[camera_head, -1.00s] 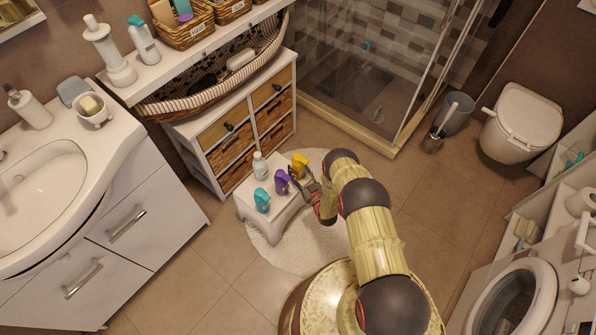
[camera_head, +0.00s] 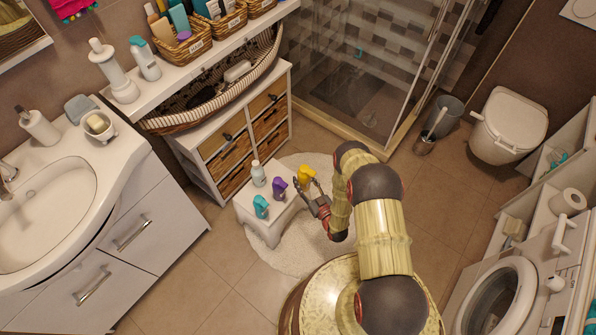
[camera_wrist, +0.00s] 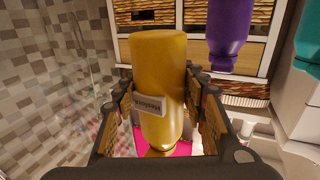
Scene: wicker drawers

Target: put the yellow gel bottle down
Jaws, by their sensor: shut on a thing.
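The yellow gel bottle (camera_head: 305,174) is at the back right edge of the small white stool (camera_head: 264,231). I cannot tell whether it touches the stool top. My gripper (camera_head: 312,188) reaches in from the right and is shut on it. In the wrist view the yellow bottle (camera_wrist: 158,80) fills the space between the two fingers (camera_wrist: 160,110), its label towards the camera. On the stool stand a purple bottle (camera_head: 279,187), a teal bottle (camera_head: 261,206) and a pale clear bottle (camera_head: 258,173). The purple bottle (camera_wrist: 230,35) also shows in the wrist view.
A white cabinet with wicker drawers (camera_head: 232,150) stands behind the stool. A sink cabinet (camera_head: 135,235) is at left, a glass shower (camera_head: 365,70) at the back. A round pale rug (camera_head: 290,262) lies under the stool. A washing machine (camera_head: 490,300) is at right.

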